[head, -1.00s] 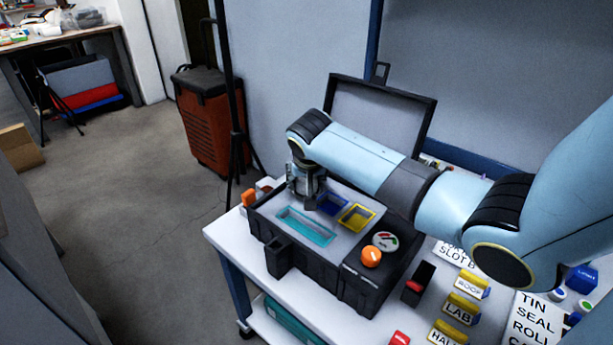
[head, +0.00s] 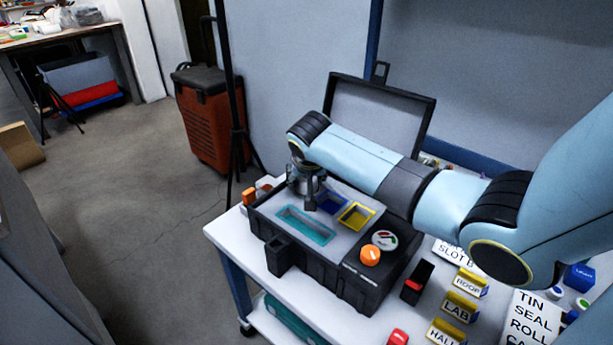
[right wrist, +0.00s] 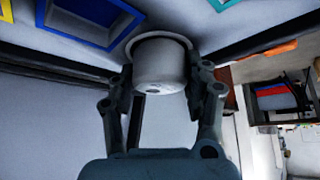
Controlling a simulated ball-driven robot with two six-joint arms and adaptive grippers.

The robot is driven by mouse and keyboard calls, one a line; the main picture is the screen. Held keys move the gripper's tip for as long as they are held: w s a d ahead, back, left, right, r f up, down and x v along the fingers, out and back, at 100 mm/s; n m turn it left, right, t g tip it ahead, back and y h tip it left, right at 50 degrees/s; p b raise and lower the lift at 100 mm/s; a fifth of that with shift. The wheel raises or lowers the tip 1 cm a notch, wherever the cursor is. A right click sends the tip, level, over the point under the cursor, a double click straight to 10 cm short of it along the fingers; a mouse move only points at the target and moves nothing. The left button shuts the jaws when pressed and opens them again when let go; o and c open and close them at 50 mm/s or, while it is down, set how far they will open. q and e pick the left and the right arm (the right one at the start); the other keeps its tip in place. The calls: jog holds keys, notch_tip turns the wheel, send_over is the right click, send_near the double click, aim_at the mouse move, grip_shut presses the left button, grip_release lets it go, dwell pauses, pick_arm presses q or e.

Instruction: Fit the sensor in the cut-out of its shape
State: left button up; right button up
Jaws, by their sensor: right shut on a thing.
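My right gripper (head: 305,200) is over the back-left part of the open black case (head: 340,287). In the right wrist view its two fingers are shut on a pale grey, round sensor (right wrist: 160,65), gripped from both sides. The sensor's far end is at the case's grey panel, with a dark curved rim around it; I cannot tell how deep it sits. The panel has a teal rectangular cut-out (head: 305,226), a blue cut-out (head: 332,202) and a yellow cut-out (head: 357,216). The arm and gripper hide the sensor in the head view. My left gripper is not in view.
The case stands on a white table (head: 230,237), its lid (head: 378,120) raised behind. An orange knob (head: 370,256) and a dial (head: 385,239) sit on its right part. Labelled yellow blocks (head: 460,308) and a black-and-red item (head: 418,284) lie to the right. My arm spans the back.

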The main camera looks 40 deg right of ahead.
jog(key=shift+f, duration=0.1)
dwell(0.6)
jog(key=o, duration=1.4)
notch_tip(320, 180, up, 7)
jog(key=p, duration=0.7)
jog(key=shift+p, duration=0.35)
